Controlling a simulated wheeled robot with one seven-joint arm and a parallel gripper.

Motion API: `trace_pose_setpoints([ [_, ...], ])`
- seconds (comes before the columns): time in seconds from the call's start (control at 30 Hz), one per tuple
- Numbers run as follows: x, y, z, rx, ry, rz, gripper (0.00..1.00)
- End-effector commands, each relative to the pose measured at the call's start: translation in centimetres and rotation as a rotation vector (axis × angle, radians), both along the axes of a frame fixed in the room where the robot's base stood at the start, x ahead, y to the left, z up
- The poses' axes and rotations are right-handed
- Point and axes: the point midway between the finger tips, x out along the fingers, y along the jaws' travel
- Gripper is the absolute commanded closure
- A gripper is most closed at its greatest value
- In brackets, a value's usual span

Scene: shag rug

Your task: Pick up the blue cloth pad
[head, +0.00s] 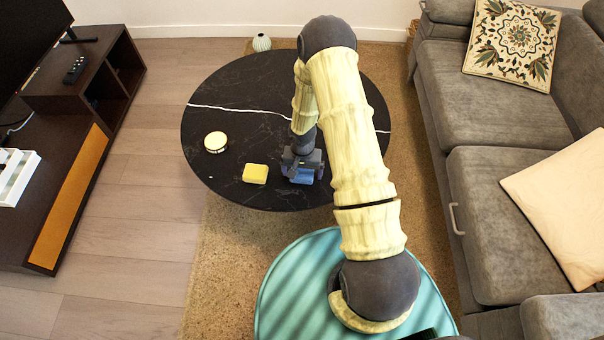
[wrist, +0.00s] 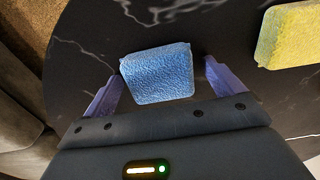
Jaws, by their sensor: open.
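The blue cloth pad (wrist: 158,72) lies on the black round table in the wrist view, a small textured block. It sits between the two spread fingers of my gripper (wrist: 158,88), with a gap visible on the right side and the left finger close to its edge. My gripper is open. In the head view my gripper (head: 302,168) is low over the near part of the table, and a bit of blue shows at its underside; the pad cannot be clearly told from the gripper there.
A yellow pad (head: 255,173) lies just left of my gripper; it also shows in the wrist view (wrist: 290,36). A round cream-lidded tin (head: 215,141) stands farther left on the black table (head: 240,95). A grey sofa (head: 490,100) is on the right, a dark TV stand (head: 75,130) on the left.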

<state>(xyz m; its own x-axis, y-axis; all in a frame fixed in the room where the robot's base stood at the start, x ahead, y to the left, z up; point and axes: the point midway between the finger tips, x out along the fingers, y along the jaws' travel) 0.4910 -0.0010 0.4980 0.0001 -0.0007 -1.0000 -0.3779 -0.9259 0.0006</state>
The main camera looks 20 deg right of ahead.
Motion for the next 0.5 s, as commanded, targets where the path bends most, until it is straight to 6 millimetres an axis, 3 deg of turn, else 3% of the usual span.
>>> trace_pose_setpoints([
  [0.43,0.01,0.0,0.1,0.0,0.0,0.0,0.06],
  [0.5,0.01,0.0,0.1,0.0,0.0,0.0,0.2],
])
